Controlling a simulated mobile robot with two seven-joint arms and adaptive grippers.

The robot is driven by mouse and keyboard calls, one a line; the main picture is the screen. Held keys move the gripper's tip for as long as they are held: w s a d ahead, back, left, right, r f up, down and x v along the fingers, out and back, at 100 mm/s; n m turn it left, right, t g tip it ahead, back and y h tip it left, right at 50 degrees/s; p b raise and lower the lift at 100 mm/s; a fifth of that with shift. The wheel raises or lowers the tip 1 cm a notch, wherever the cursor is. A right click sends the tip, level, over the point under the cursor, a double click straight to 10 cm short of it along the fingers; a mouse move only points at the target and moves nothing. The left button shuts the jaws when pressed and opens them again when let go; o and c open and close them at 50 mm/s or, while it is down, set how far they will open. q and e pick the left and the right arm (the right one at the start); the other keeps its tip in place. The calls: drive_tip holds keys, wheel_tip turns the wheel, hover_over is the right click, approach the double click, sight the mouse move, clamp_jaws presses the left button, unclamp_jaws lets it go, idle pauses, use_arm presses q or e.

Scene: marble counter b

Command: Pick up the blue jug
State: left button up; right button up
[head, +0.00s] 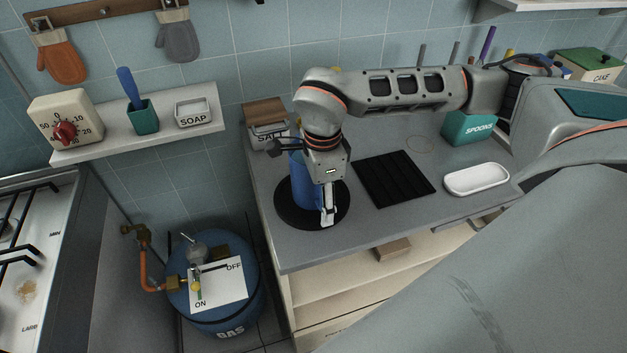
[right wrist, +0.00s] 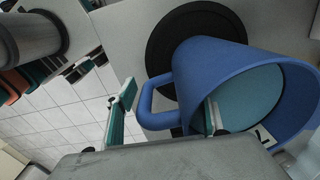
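The blue jug (head: 298,170) stands upright on a round black mat (head: 287,212) at the counter's left end, partly hidden by my right gripper (head: 327,205). In the right wrist view the jug (right wrist: 225,55) shows its open mouth, lighter blue inside, and its loop handle (right wrist: 147,103). My right gripper (right wrist: 168,105) is open, its two fingers apart with the handle between them. One finger is outside the handle; the other overlaps the jug's mouth and seems to be inside the rim. Contact cannot be told. My left gripper is not in view.
A salt box (head: 268,135) stands behind the jug. A black ridged mat (head: 394,180), a white dish (head: 477,179) and a teal spoons holder (head: 470,127) lie to the right. A blue gas bottle (head: 216,290) stands on the floor left of the counter. The counter's front strip is clear.

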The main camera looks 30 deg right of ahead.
clamp_jaws()
drive_tip(key=shift+w+r, duration=0.1)
drive_tip(key=shift+r, duration=0.1)
drive_tip(key=shift+r, duration=0.15)
wheel_tip(320, 180, up, 14)
drive_tip(key=shift+r+b, duration=0.25)
drive_tip(key=shift+b, duration=0.1)
wheel_tip(320, 180, up, 5)
drive_tip(key=shift+f, duration=0.15)
idle(1.1)
